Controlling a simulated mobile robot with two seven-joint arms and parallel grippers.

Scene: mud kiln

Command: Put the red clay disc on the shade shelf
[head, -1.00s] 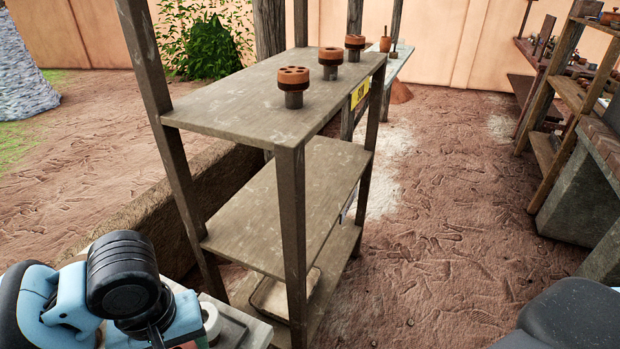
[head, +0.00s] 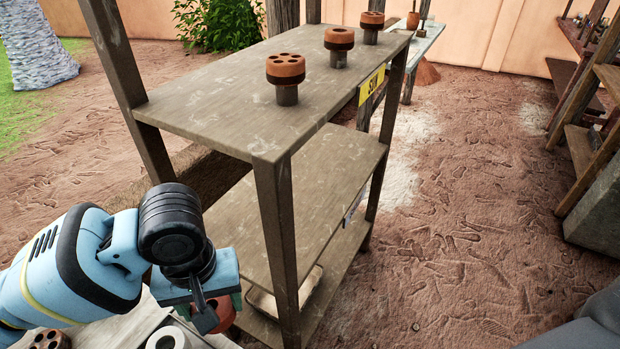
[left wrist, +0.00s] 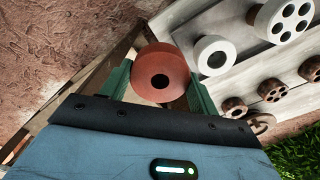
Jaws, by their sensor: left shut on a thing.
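My left gripper (head: 212,298) is shut on the red clay disc (head: 217,316), which is partly hidden by the gripper in the head view. In the left wrist view the disc (left wrist: 161,74) has a dark centre hole and sits between the two green fingers. A wooden rack stands just right of the gripper. Its empty middle board (head: 335,165) lies under the top board (head: 215,105) and has a small pale tag on its edge, too small to read. The top board has a yellow sign (head: 371,84). My right gripper is out of view.
Three reddish-brown discs stand on short pegs on the top board, the nearest (head: 286,70) with several holes. The rack's front post (head: 275,240) stands close to my left gripper. A bench below holds a white ring (head: 168,339) and a brown disc (head: 51,340).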

